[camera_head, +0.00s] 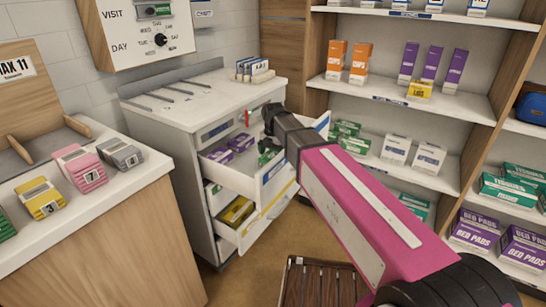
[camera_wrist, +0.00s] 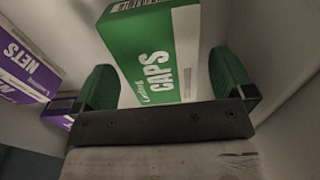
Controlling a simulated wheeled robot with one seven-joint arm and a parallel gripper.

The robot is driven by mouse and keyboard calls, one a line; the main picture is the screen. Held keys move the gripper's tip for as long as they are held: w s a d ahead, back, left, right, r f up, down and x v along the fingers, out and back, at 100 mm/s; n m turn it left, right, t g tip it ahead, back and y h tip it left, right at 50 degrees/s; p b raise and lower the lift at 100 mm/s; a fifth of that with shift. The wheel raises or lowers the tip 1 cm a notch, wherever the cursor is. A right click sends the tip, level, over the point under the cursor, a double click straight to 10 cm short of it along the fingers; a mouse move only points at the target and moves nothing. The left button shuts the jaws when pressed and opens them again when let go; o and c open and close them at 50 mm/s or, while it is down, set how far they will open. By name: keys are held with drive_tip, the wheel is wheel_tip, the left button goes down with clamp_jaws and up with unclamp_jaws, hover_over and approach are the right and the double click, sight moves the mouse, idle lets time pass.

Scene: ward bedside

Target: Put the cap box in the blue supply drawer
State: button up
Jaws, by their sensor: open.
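The green and white cap box (camera_wrist: 150,50), marked CAPS, lies between the two green fingers of my gripper (camera_wrist: 165,82) in the wrist view. The fingers are open, one at each side of the box. In the head view, the green box (camera_head: 268,152) sits in the upper pulled-out drawer, whose front (camera_head: 281,173) carries a blue marking. My dark wrist is above it and the fingertips are hard to make out there. Purple NETS boxes (camera_wrist: 25,65) are to the left of the cap box, and also show in the head view (camera_head: 240,142).
A lower drawer (camera_head: 262,222) with yellow marking is also pulled out and holds yellow boxes (camera_head: 237,210). Slim tools and small boxes (camera_head: 250,69) are on the cabinet top (camera_head: 190,106). A stocked shelf (camera_head: 410,95) stands at right, a counter (camera_head: 110,190) at left, and a slatted wooden item (camera_head: 318,284) below.

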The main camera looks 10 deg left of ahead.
sight(273, 155)
wheel_tip(273, 155, up, 11)
idle(0.4)
drive_tip(key=shift+f, duration=0.15)
idle(1.0)
